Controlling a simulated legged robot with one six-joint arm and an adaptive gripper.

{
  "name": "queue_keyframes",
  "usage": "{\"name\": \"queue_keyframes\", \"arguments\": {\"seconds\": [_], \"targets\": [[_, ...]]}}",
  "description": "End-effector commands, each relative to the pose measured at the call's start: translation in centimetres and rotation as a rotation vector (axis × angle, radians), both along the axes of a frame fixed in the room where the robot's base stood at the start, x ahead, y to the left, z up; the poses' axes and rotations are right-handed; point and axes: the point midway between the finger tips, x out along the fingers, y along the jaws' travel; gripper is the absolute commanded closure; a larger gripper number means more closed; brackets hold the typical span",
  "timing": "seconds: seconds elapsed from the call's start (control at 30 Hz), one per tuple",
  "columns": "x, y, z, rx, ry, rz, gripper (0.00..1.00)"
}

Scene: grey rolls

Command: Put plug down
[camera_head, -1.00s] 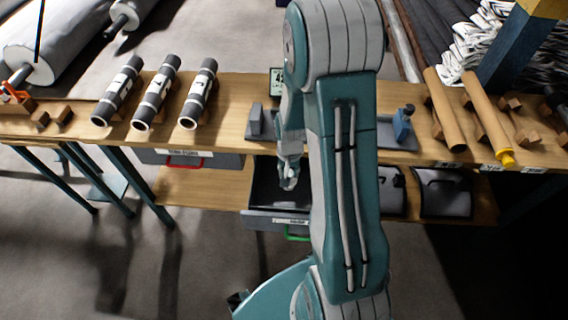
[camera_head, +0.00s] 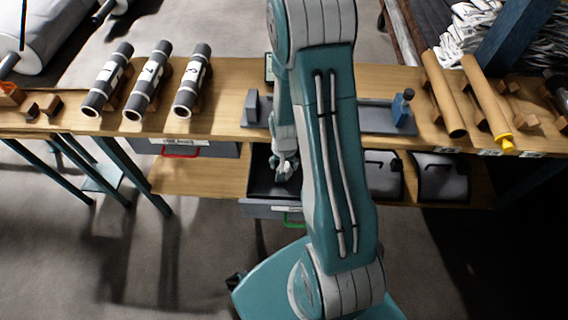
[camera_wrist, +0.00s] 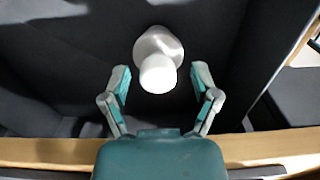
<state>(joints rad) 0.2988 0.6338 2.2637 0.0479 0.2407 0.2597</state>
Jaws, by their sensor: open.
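A white plug (camera_wrist: 158,62) with a wider rounded base shows in the wrist view, inside the dark drawer (camera_wrist: 60,70). My gripper (camera_wrist: 162,85) is open, with one finger on each side just below the plug in the picture, and a gap shows between each finger and the plug. In the head view my gripper (camera_head: 284,168) is over the open drawer (camera_head: 262,208) with a green handle below the table. The plug cannot be made out clearly there.
The wooden table (camera_head: 228,105) bears several grey rolls (camera_head: 148,80) at left and brown rolls (camera_head: 487,103) at right, one with a yellow plug (camera_head: 503,142). A grey fixture with a blue block (camera_head: 402,106) is right of my arm. A closed drawer with a red handle (camera_head: 181,153) is at left.

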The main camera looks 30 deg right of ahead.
Motion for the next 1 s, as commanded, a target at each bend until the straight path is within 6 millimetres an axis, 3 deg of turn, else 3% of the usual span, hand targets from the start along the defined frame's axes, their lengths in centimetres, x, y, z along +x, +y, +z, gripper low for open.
{"name": "queue_keyframes", "arguments": {"seconds": [0.27, 0.8, 1.0], "targets": [[0.1, -0.1, 1.1, -0.001, -0.003, 0.000, 0.21], [0.0, -0.1, 10.1, -0.002, -0.005, 0.000, 0.21], [0.0, -0.1, 11.9, -0.001, -0.002, 0.000, 0.21]]}}
